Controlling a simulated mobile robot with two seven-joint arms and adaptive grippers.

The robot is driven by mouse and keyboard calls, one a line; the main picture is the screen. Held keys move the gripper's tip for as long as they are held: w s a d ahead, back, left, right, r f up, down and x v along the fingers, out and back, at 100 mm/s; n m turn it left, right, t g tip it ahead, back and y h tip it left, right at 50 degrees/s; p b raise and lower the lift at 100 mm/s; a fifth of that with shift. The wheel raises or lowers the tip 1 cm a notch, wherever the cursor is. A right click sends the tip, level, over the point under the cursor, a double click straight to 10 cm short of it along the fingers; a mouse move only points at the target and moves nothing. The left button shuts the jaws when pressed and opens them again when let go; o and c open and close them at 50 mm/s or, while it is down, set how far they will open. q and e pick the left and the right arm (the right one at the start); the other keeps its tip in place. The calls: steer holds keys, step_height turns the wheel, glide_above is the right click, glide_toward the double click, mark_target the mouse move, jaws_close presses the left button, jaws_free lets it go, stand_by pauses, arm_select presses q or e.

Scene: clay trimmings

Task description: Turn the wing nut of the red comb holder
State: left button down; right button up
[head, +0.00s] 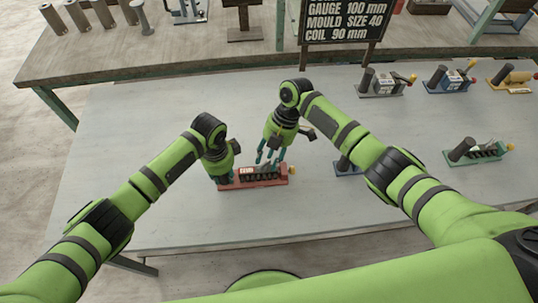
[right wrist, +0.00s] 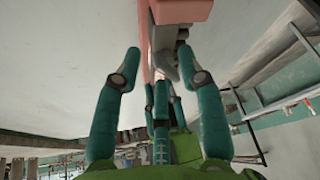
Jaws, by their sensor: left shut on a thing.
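The red comb holder (head: 262,184) lies on the grey table in the head view, with a pale label, a row of dark teeth and a yellow part at its right end. It also shows as a reddish body at the top of the right wrist view (right wrist: 184,10). My left gripper (head: 224,179) is shut on the holder's left end and hides that end. My right gripper (head: 268,160) is open above the holder's middle. In the right wrist view, its teal fingers stand apart on either side of a grey piece (right wrist: 187,62), perhaps the wing nut; I cannot tell whether they touch it.
A blue holder (head: 343,168) is partly hidden behind my right arm. A green holder (head: 477,160) lies at the right. Several more holders stand at the back right. A dark sign (head: 345,20) stands at the back. The table's left part is clear.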

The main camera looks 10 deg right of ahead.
jaws_close()
